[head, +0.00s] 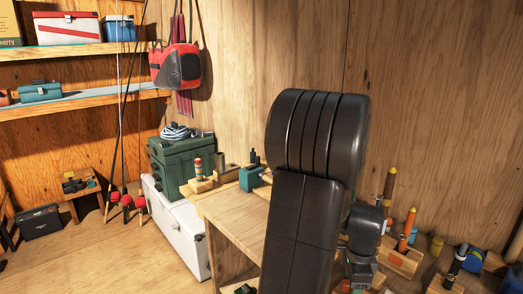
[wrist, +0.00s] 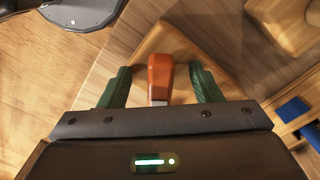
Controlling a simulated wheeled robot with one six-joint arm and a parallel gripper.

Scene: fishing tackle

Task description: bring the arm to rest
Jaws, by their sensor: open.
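My gripper (wrist: 160,67) shows in the wrist view as two green fingers, spread open. An orange piece with a pale lower part (wrist: 160,75) stands between the fingers, with a gap on each side. A pale wooden block (wrist: 185,45) lies behind and around it. In the head view my dark arm is raised and bent in the middle of the picture. Its wrist part shows at lower right, and my fingers cannot be made out there. An orange cylinder (head: 407,228) stands on a wooden holder (head: 402,261) to the right of my wrist; I cannot tell if it is the same piece.
A wooden bench (head: 232,212) runs behind my arm, with a teal box (head: 252,179) on it. A white cooler (head: 176,231) under a green case (head: 180,163) stands left. A blue round item (head: 470,259) is at right. The floor at lower left is clear.

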